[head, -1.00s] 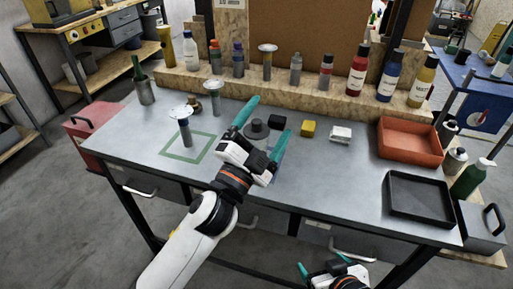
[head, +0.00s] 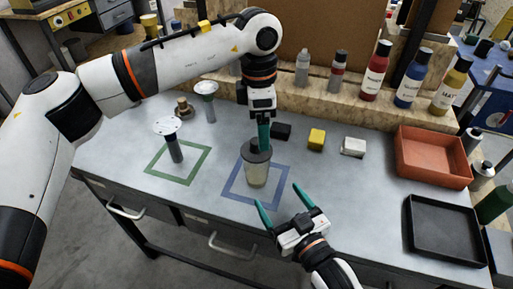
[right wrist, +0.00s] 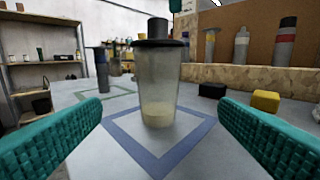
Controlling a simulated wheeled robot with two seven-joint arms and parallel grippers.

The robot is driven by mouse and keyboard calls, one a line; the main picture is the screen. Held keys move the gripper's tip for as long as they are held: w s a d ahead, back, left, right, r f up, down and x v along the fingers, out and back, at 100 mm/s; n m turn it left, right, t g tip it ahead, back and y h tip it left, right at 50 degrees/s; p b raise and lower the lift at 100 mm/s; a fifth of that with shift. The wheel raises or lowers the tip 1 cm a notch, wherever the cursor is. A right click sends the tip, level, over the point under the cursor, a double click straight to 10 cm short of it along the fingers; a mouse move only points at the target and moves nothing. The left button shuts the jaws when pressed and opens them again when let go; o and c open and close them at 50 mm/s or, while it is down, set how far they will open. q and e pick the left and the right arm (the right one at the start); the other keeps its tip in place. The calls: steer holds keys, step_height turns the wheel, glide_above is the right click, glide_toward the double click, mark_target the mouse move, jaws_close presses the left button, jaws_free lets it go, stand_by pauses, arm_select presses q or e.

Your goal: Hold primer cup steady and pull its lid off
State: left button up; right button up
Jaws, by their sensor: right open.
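The primer cup (head: 256,175) is a clear tapered cup with a little pale content. It stands upright inside a blue square outline (head: 229,189), with its dark knobbed lid (head: 257,152) on. It also shows in the right wrist view (right wrist: 158,85), with the lid (right wrist: 159,43) on top. My left gripper (head: 264,145) points down at the lid's knob. Its fingers are seen edge-on, so gap and contact cannot be told. My right gripper (head: 276,193) is open and empty, in front of the cup. Its fingers point toward the cup, apart from it.
A flanged grey piece (head: 172,140) stands in a green square (head: 150,171) to the left. A black block (head: 281,131), a yellow block (head: 316,139) and a white block (head: 353,147) lie behind right. A red tray (head: 434,180) and a black tray (head: 447,256) sit at right.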

mark_target(262, 173)
arm_select(q)
steer(key=shift+w+a+r, duration=0.3)
steer(key=shift+w+a, duration=0.2)
steer(key=shift+w, duration=0.1)
arm_select(e)
steer(key=shift+w+a+r, duration=0.1)
steer(key=shift+w, duration=0.25)
arm_select(q)
steer(key=shift+s+a+r+y, duration=0.1)
steer(key=shift+r+y, duration=0.05)
steer(key=shift+y, duration=0.15)
arm_select(e)
steer(key=shift+w+a+r, duration=0.1)
arm_select(q)
steer(key=shift+s+r, duration=0.15)
steer(key=shift+s, duration=0.15)
arm_select(e)
steer(key=shift+w+a+r, duration=0.15)
steer(key=shift+a, duration=0.05)
steer(key=x, duration=0.8)
steer(key=shift+w+a, duration=0.2)
steer(key=shift+w, duration=0.15)
arm_select(q)
steer(key=shift+s, duration=0.1)
arm_select(e)
steer(key=shift+w+a+r, duration=0.1)
steer(key=shift+w+a, duration=0.2)
steer(key=shift+w, duration=0.25)
steer(key=shift+w+a, duration=0.1)
steer(key=shift+w, duration=0.2)
